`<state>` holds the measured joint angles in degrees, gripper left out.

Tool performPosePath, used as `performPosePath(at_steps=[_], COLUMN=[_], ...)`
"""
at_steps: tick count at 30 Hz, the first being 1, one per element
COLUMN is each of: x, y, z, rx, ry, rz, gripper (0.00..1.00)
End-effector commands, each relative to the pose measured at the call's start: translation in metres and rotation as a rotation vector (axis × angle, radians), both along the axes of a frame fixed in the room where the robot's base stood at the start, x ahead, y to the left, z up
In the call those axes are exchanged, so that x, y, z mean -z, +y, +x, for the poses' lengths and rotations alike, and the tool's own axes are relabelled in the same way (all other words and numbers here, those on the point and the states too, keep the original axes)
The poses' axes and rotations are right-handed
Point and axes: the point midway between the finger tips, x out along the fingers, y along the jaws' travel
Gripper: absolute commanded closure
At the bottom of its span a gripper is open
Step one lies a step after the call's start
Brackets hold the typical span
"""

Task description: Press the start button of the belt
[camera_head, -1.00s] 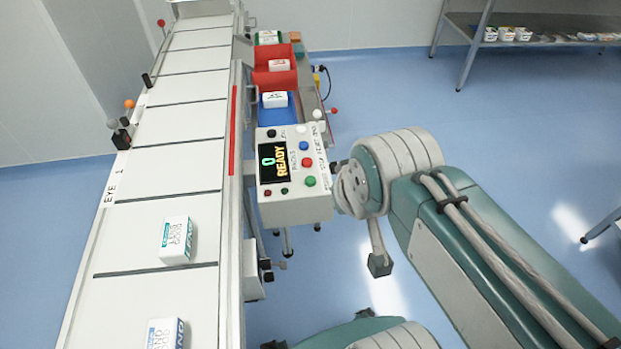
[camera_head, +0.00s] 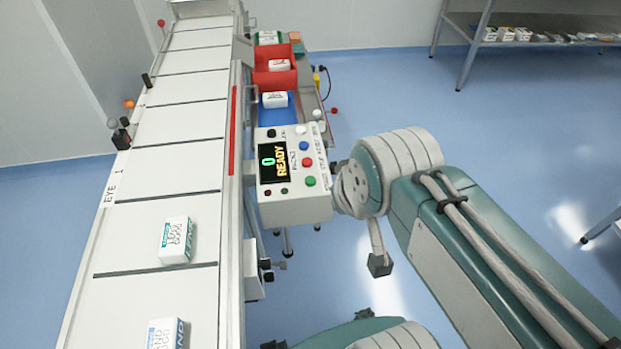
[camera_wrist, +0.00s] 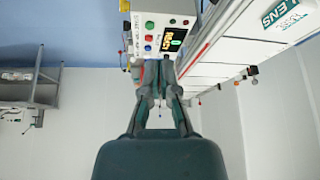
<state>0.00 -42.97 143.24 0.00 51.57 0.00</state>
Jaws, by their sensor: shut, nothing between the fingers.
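The control box (camera_head: 294,205) stands at the right side of the belt (camera_head: 170,200). Its display (camera_head: 273,163) reads "0 READY". A column of buttons runs beside the display: white (camera_head: 300,132), blue (camera_head: 304,146), red (camera_head: 307,161) and green (camera_head: 310,181), the green nearest me. The labels are too small to read surely. The box also shows at the top of the wrist view (camera_wrist: 137,19), turned round. My gripper (camera_wrist: 160,64) is shut and empty, its tips just below the box in that picture. I cannot tell whether they touch it. In the head view my wrist hides the fingers.
White cartons (camera_head: 175,240) lie on the belt. Behind the box are a blue bin (camera_head: 271,114) and a red bin (camera_head: 275,78), each with a carton. A shelf (camera_head: 550,44) stands at the back right.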

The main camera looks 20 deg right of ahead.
Motion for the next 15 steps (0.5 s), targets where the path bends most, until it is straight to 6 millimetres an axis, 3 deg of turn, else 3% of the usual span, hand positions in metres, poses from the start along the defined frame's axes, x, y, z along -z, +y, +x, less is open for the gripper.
performPosePath(at_steps=[10,15], x=[0.0,-0.001], y=[-0.003,-0.026], z=[0.004,0.036], rx=[0.014,0.127], ry=[-0.005,-0.061], rz=[-0.006,-0.057], gripper=[1.0,1.0])
